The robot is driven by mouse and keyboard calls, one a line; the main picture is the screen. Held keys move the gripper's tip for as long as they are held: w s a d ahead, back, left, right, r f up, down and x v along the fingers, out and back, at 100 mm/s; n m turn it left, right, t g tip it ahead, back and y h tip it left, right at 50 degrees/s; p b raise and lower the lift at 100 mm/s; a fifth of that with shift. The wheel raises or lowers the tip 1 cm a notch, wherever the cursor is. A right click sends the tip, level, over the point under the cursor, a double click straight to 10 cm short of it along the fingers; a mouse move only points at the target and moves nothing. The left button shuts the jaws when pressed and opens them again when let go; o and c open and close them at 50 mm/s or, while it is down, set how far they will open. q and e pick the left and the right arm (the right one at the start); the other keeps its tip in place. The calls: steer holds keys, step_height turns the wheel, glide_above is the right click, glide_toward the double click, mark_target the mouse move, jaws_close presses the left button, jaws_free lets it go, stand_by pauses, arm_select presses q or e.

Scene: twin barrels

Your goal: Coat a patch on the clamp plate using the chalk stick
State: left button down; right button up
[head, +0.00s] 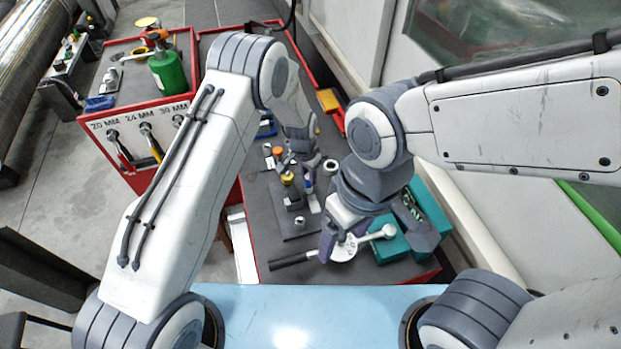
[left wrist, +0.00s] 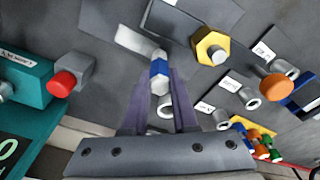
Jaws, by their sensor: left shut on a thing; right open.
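My left gripper (left wrist: 158,115) is shut on the chalk stick (left wrist: 159,68), a slim piece with a blue band and pale ends. In the head view the gripper (head: 308,180) is partly behind my arm, beside a dark block with a yellow hex nut (head: 287,178). A dark grey plate (left wrist: 185,25), probably the clamp plate, lies ahead in the left wrist view near the yellow nut (left wrist: 211,48). It also shows in the head view (head: 297,245). I cannot tell whether the stick touches anything.
Teal boxes (head: 430,208) stand right of the wrench. A red-edged bench (head: 142,105) with a green bottle (head: 168,74) is at the back left.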

arm_select(q)
steer(key=shift+d+r, duration=0.15)
steer(key=shift+r, duration=0.7)
steer(key=shift+w+d+r+p, duration=0.1)
steer(key=shift+r+p, duration=0.5)
steer(key=shift+p, duration=0.1)
steer(key=shift+r+p, duration=1.05)
steer(key=shift+r, duration=0.75)
arm_select(e)
steer(key=shift+r, duration=2.05)
